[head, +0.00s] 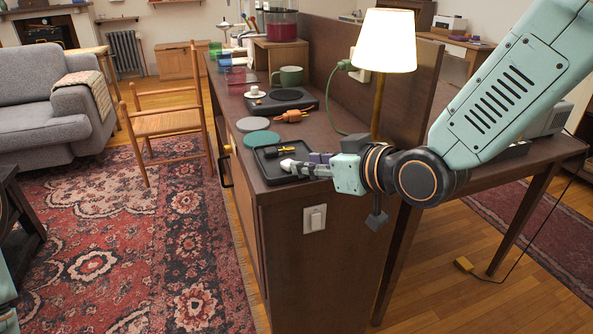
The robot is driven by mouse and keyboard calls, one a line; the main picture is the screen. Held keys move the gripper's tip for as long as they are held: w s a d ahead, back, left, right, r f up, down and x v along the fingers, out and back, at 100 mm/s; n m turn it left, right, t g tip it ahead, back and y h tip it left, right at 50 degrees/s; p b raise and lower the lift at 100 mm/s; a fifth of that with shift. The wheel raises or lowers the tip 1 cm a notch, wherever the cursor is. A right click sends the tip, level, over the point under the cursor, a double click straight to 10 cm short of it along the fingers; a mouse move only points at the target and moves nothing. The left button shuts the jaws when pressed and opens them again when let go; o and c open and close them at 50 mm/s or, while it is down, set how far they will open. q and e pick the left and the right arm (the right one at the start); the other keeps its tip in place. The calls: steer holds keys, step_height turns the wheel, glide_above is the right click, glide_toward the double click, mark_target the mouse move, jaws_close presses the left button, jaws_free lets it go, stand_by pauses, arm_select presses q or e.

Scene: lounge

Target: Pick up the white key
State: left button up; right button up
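My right gripper (297,169) reaches in from the right over the dark tray (262,174) at the near end of the brown counter. Its fingers point left, low over the tray. A small whitish piece (288,164) shows at the fingertips. It may be the white key or part of the fingers; I cannot tell which. I also cannot tell whether the fingers are open or shut. A black cylinder with a yellow band (281,151) lies in the tray behind the fingertips. A small purple-grey block (320,157) shows beside the fingers. My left gripper is not in view.
Behind the tray on the counter are a teal disc (262,138), a grey disc (251,124), an orange-brown item (292,116), a black hot plate (281,101) and a green mug (289,76). A lit lamp (386,42) stands close to my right arm. A wooden chair (170,122) stands left.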

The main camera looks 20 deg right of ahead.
steer(key=b+x, duration=0.2)
steer(key=x, duration=0.2)
steer(key=shift+a+f, duration=0.1)
steer(key=shift+f, duration=0.1)
steer(key=shift+w+f, duration=0.15)
steer(key=shift+w, duration=0.3)
steer(key=shift+s, duration=0.1)
steer(key=shift+a, duration=0.1)
steer(key=shift+c, duration=0.2)
jaws_close()
